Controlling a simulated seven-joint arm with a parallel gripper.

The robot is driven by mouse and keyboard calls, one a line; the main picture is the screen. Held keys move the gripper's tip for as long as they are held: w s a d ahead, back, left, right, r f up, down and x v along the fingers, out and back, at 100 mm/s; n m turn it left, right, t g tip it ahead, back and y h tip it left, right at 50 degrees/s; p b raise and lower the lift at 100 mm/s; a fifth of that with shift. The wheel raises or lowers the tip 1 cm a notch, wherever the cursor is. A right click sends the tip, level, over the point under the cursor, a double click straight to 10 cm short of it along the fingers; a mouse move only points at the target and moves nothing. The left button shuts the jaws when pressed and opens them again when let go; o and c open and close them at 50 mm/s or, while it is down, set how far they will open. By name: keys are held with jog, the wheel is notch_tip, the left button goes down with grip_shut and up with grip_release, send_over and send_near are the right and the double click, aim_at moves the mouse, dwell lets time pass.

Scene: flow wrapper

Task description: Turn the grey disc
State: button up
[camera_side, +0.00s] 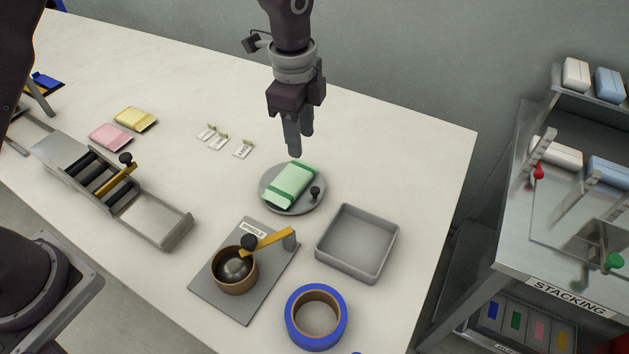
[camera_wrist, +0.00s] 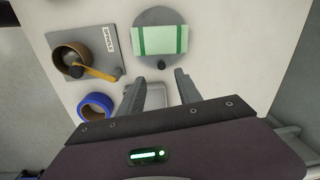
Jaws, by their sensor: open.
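The grey disc (camera_side: 274,202) lies flat on the white table in the side view, with a green packet (camera_side: 292,184) resting on top of it. A small black knob (camera_side: 315,192) stands near the disc's right edge. My gripper (camera_side: 299,152) is above the table, just behind and over the disc, pointing down, open and empty. In the wrist view the disc (camera_wrist: 155,17) shows at the top with the packet (camera_wrist: 160,40) across it, and the knob (camera_wrist: 161,65) is at its lower edge. My fingertips (camera_wrist: 161,77) are apart, near the knob in that picture.
A grey tray (camera_side: 389,229) is right of the disc. A spindle plate (camera_side: 213,294) with a brown cup (camera_side: 234,285) and yellow arm, and a blue tape roll (camera_side: 316,342), are in front. Tags (camera_side: 243,150) and pink (camera_side: 110,136) and yellow (camera_side: 135,119) packets lie left. A stacking shelf (camera_side: 569,295) stands right.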

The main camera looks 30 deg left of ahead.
jog(key=m, duration=0.2)
send_over(315, 189)
jog(key=shift+g, duration=0.3)
notch_tip(315, 189, down, 6)
notch_tip(315, 189, down, 7)
jog(key=shift+f, duration=0.2)
jog(key=shift+c, duration=0.4)
grip_shut()
